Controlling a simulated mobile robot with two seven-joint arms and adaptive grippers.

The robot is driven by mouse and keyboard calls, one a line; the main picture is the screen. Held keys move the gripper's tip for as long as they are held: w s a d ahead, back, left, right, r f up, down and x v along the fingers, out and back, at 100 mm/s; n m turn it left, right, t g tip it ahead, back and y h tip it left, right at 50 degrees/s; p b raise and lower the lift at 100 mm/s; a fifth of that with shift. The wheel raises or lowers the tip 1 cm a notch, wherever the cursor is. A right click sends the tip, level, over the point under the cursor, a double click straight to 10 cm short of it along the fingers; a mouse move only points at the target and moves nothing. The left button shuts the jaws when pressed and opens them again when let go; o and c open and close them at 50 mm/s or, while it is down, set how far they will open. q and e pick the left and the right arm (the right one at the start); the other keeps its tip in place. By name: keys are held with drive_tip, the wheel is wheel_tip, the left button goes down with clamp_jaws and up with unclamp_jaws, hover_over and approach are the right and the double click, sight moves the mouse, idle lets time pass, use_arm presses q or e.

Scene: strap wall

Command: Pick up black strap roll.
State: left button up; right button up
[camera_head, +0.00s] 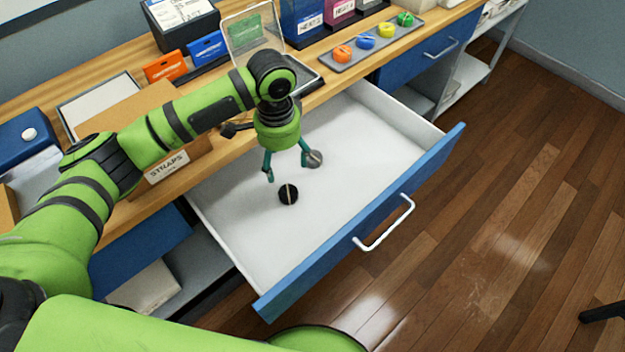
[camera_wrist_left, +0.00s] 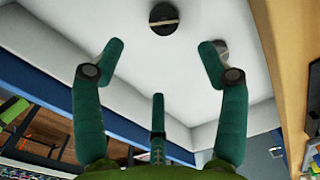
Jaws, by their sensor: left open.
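The black strap roll (camera_head: 288,194) lies on the white floor of the open drawer (camera_head: 240,215). It is a small dark disc with a pale band across it. In the left wrist view the black strap roll (camera_wrist_left: 164,18) is at the top edge, beyond the fingertips. My left gripper (camera_head: 290,170) is open and empty, over the drawer just behind the roll and apart from it. Its spread fingers also show in the left wrist view (camera_wrist_left: 160,50). A grey round item (camera_head: 313,158) lies beside the right finger, partly hidden by it in the wrist view. My right gripper is out of view.
The drawer's blue front (camera_head: 370,220) with a white handle (camera_head: 385,222) bounds the space. The wooden counter (camera_head: 330,85) above it carries a STRAPS box (camera_head: 165,170), a clear-lidded case (camera_head: 255,35) and a tray of coloured rolls (camera_head: 372,42). The drawer's front half is clear.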

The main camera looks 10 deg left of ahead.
use_arm(q)
drive_tip(key=b, duration=0.3)
approach(288, 192)
drive_tip(key=shift+d+f, duration=0.15)
drive_tip(key=shift+s+a+f+b, duration=0.15)
drive_tip(key=shift+f+b, duration=0.4)
drive_tip(key=shift+f, duration=0.05)
drive_tip(key=shift+s+a+f+b, duration=0.15)
drive_tip(key=shift+f+b, duration=0.4)
drive_tip(key=shift+f, duration=0.4)
drive_tip(key=shift+w+d+f, duration=0.15)
drive_tip(key=shift+f, duration=0.6)
drive_tip(key=f, duration=0.4)
drive_tip(key=shift+w+f+p, duration=0.25)
drive_tip(key=shift+f+p, duration=0.05)
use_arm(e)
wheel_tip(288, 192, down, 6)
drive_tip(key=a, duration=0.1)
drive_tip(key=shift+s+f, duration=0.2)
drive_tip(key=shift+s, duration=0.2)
use_arm(q)
drive_tip(key=c, duration=1.1)
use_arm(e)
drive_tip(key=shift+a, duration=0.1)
